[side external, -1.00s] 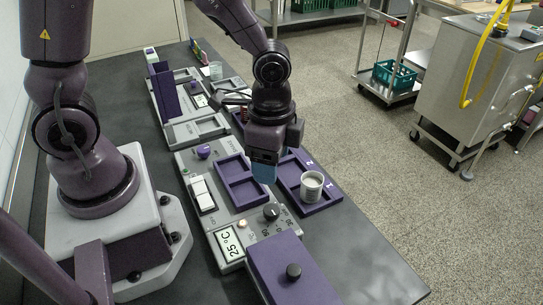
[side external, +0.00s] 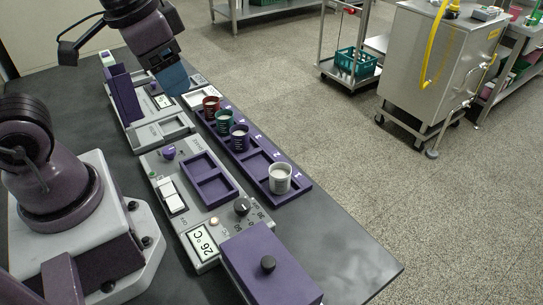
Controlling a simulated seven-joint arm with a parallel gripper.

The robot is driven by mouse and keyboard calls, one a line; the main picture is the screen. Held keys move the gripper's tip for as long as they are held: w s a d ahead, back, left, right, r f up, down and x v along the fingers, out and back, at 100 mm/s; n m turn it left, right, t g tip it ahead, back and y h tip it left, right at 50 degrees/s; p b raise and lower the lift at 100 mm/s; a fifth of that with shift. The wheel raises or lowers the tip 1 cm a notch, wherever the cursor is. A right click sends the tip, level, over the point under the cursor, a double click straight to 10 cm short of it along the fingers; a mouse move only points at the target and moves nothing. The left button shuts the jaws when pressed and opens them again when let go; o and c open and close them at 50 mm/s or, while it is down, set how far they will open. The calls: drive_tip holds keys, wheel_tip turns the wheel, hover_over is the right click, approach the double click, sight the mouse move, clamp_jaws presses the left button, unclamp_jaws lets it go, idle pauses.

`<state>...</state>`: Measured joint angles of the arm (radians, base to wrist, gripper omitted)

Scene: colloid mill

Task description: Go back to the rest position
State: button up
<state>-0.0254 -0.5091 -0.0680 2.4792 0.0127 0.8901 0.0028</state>
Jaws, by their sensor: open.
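My gripper (side external: 172,80) is raised above the far end of the bench, over the far grey device. Its blue fingertips point down and it holds nothing that I can see. The gap between the fingers is hard to make out from this side. Below and to its right, a purple numbered rack (side external: 296,190) holds a white cup (side external: 280,178) in its near slot. A purple cup (side external: 240,137), a green cup (side external: 223,121) and a red cup (side external: 211,106) stand further along the rack.
The near grey device (side external: 205,257) has a display reading 26 °C, a black knob (side external: 242,207) and an empty purple two-compartment tray (side external: 210,181). A purple lidded box (side external: 265,262) sits at the near end. An upright purple panel (side external: 125,97) stands at the far device. The right bench edge is clear.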

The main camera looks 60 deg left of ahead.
drive_tip(key=shift+s+a+r+n+t, duration=0.1)
drive_tip(key=shift+s+r+t, duration=0.25)
drive_tip(key=shift+r, duration=0.35)
drive_tip(key=shift+s+a+r+n+t, duration=0.1)
drive_tip(key=shift+s+r+t, duration=0.1)
drive_tip(key=shift+r+t, duration=0.4)
drive_tip(key=shift+s+a+r+n+t, duration=0.1)
drive_tip(key=shift+s+r+t, duration=0.15)
drive_tip(key=shift+r, duration=0.55)
